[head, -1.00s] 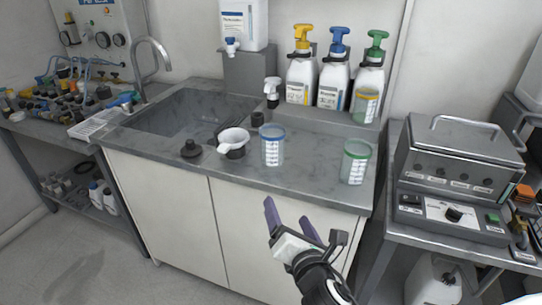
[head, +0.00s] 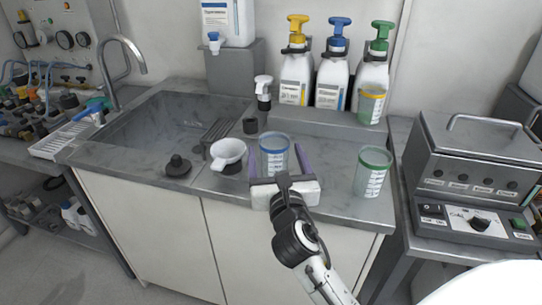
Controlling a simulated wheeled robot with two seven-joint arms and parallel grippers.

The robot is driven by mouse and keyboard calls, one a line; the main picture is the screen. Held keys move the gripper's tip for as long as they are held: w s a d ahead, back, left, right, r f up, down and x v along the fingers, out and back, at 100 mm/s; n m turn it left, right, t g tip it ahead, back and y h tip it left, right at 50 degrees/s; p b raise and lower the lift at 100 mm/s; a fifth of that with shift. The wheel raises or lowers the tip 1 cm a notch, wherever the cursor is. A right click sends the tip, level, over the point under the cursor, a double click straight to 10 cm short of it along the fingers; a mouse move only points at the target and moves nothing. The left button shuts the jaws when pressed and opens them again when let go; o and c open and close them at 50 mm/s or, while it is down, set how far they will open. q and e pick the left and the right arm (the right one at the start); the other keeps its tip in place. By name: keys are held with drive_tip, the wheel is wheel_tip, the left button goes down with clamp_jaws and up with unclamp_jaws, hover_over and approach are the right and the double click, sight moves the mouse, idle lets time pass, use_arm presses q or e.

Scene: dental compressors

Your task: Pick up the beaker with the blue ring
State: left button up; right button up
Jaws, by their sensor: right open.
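The beaker with the blue ring (head: 274,146) is a clear cup with a blue rim, standing upright on the grey counter in the head view. My right gripper (head: 278,164) is open at the counter's front edge. One purple finger is to the left of the beaker and the other to its right, so the beaker appears between them; I cannot tell whether they touch it. The gripper body hides the beaker's lower front. A green-ringed beaker (head: 374,172) stands to the right. A yellow-ringed beaker (head: 371,105) stands further back. My left gripper is not in view.
A white cup-like funnel (head: 228,152) and a black stopper (head: 178,166) are left of the beaker. The sink (head: 160,122) lies further left. A grey machine (head: 470,160) is at the right.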

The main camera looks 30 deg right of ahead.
sight(273, 141)
drive_tip(key=x, duration=0.6)
drive_tip(key=shift+w+d+r, duration=0.1)
drive_tip(key=shift+w, duration=0.1)
drive_tip(key=c, duration=1.1)
